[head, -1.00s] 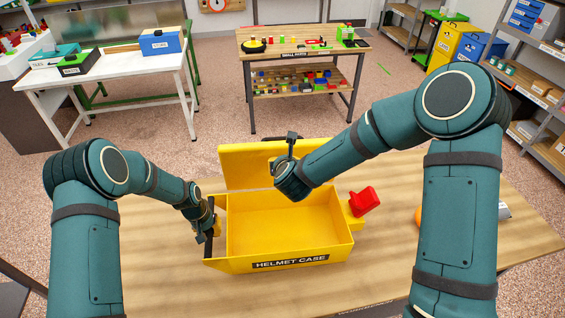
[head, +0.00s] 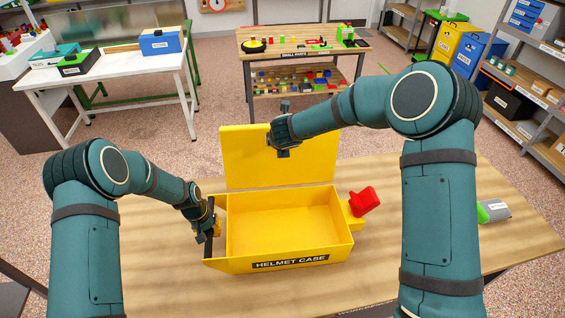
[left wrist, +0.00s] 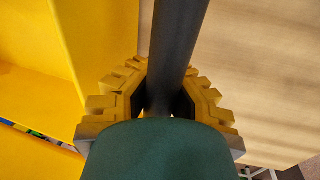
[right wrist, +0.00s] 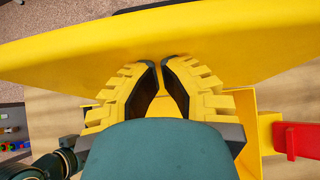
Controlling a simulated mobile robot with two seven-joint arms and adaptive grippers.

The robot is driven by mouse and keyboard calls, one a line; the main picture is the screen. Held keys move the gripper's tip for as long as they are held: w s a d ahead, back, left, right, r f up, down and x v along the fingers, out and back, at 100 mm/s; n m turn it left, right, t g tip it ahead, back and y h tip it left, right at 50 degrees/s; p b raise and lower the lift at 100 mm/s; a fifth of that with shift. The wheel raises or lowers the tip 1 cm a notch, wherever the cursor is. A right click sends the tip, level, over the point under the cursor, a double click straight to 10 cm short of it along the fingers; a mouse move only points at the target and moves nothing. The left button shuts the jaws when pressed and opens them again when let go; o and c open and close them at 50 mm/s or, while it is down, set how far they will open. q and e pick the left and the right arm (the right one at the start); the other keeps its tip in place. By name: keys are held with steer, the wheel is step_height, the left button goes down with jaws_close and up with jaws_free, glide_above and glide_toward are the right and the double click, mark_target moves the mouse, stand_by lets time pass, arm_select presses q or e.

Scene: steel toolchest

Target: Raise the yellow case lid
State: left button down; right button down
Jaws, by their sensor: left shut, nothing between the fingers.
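The yellow helmet case (head: 290,263) stands on the wooden table, and its inside shows empty. Its yellow lid (head: 240,160) stands up at the back edge. My right gripper (head: 283,152) is in front of the lid, at its upper part right of the middle. In the right wrist view its fingertips (right wrist: 163,62) are together against or very near the lid (right wrist: 240,40); contact is unclear. My left gripper (head: 208,234) is shut at the case's left end, beside a dark bar (head: 209,248). The bar (left wrist: 174,40) crosses in front of its fingers in the left wrist view.
A red block (head: 365,201) sits on a yellow part at the case's right side. A grey and green cylinder (head: 494,210) lies at the table's right. The wooden table (head: 165,275) is clear in front of the case. A parts bench (head: 303,57) stands beyond.

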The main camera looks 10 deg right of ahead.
steer(key=shift+w, duration=0.4)
steer(key=v, duration=1.3)
steer(key=shift+s, duration=0.3)
steer(key=shift+f, duration=0.15)
